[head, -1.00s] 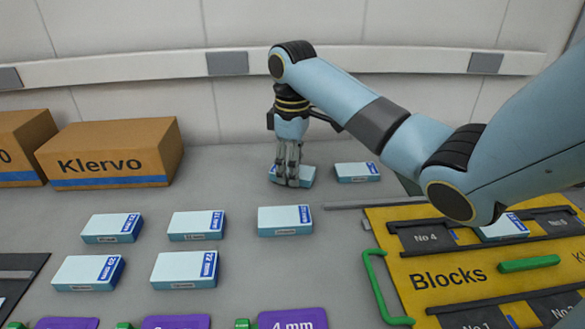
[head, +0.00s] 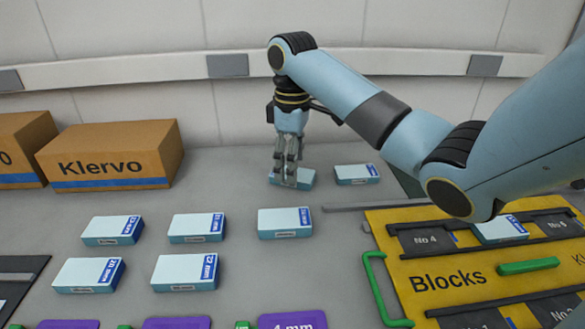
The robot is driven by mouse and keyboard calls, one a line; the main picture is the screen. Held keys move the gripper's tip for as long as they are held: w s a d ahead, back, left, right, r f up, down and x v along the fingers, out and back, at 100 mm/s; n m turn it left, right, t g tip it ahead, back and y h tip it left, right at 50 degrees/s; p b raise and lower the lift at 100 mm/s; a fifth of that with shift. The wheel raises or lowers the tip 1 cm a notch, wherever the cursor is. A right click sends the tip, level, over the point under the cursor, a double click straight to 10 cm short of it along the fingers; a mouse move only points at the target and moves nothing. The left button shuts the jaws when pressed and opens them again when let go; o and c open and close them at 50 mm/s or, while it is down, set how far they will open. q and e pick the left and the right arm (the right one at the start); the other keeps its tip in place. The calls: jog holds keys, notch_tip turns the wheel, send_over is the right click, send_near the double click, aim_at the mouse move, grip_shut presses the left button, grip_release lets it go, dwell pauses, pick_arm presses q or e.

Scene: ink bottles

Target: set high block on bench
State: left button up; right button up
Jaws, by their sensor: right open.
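My right gripper (head: 287,178) points down at the back of the bench (head: 235,185). Its fingers are at a light-blue block (head: 305,178) with a blue label end, which they partly hide. The jaws are open, and the block rests on the bench. Another block (head: 356,174) lies just to its right. Several similar blocks lie in front: one in the middle (head: 285,222), two to its left (head: 197,228) (head: 113,230), and two nearer ones (head: 186,272) (head: 89,275). The label text is too small to read surely. My left gripper is not in view.
A yellow Blocks tray (head: 425,255) with dark numbered slots and green handles stands at right; one block (head: 499,229) sits in it. A Klervo carton (head: 112,155) stands at back left. Purple labels (head: 292,320) line the front. A wall rail (head: 330,63) runs behind.

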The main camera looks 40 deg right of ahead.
notch_tip(320, 180, up, 5)
jog(key=shift+f, duration=0.15)
notch_tip(320, 180, up, 5)
jog(key=p, duration=0.5)
